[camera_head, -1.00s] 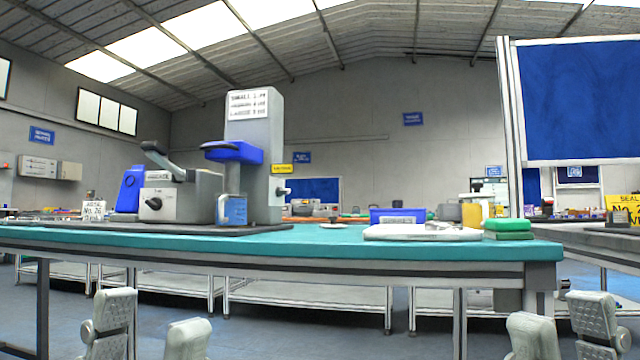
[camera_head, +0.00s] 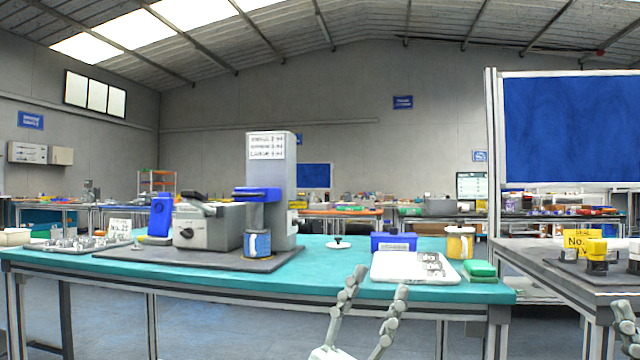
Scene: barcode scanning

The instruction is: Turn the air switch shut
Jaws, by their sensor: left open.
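A grey press machine with a tall column (camera_head: 272,190) and a blue clamp head (camera_head: 257,194) stands on a dark mat on the teal table (camera_head: 340,262). A lower grey box (camera_head: 205,226) with a dark round knob (camera_head: 186,232) sits to its left. I cannot tell which part is the air switch. My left gripper (camera_head: 380,284) is open and empty in front of the table edge, right of the machine and apart from it. Only part of my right gripper (camera_head: 625,318) shows at the right edge, and its jaws cannot be judged.
A white tray (camera_head: 395,270) with metal parts, a blue bin (camera_head: 393,242), a yellow-white container (camera_head: 460,243) and a green block (camera_head: 480,268) are on the right. A metal parts tray (camera_head: 85,242) lies left. A grey table (camera_head: 545,262) with a yellow sign stands further right.

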